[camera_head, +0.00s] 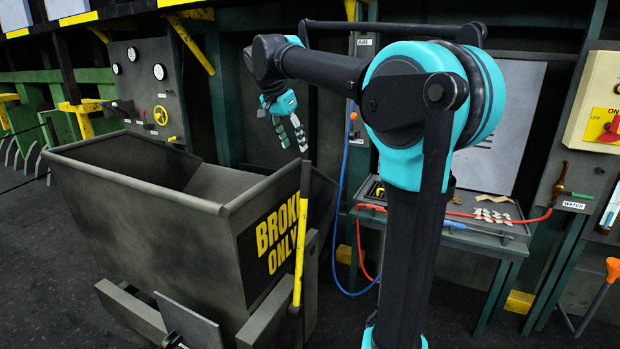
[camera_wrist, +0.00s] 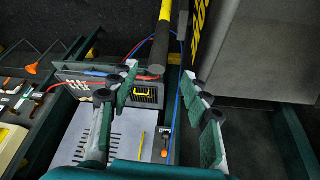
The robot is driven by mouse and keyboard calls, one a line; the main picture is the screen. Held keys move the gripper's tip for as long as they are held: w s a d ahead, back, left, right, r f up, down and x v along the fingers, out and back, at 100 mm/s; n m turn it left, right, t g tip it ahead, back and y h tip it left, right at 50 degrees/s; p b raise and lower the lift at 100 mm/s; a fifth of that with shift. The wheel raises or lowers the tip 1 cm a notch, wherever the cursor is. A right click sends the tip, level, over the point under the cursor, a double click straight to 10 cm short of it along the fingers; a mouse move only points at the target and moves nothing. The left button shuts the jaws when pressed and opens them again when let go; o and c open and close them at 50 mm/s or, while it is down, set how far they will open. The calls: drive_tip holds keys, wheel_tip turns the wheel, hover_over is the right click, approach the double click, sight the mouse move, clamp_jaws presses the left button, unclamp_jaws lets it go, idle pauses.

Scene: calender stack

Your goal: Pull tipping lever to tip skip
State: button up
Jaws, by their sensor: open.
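The skip (camera_head: 150,225) is a dark grey open-topped bin with a yellow "BROKE ONLY" sign, standing upright at left in the head view. The tipping lever (camera_head: 299,245) is a yellow bar with a black upper grip, rising at the skip's right front corner. My gripper (camera_head: 293,140) is open and empty, above and slightly behind the lever's top in the head view. In the wrist view the lever's black end (camera_wrist: 159,55) appears between the fingertips of my gripper (camera_wrist: 160,74); contact is not evident. Part of the skip (camera_wrist: 255,50) shows at upper right there.
A side table (camera_head: 460,235) with small items and red and blue hoses stands right of the skip. A gauge panel with a yellow valve wheel (camera_head: 160,115) is behind it. A switch box (camera_head: 603,110) hangs at far right. Dark floor lies in front.

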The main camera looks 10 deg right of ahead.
sight(306, 178)
drive_tip(key=x, duration=1.5)
drive_tip(key=shift+a+f, duration=0.1)
drive_tip(key=shift+c, duration=0.6)
clamp_jaws()
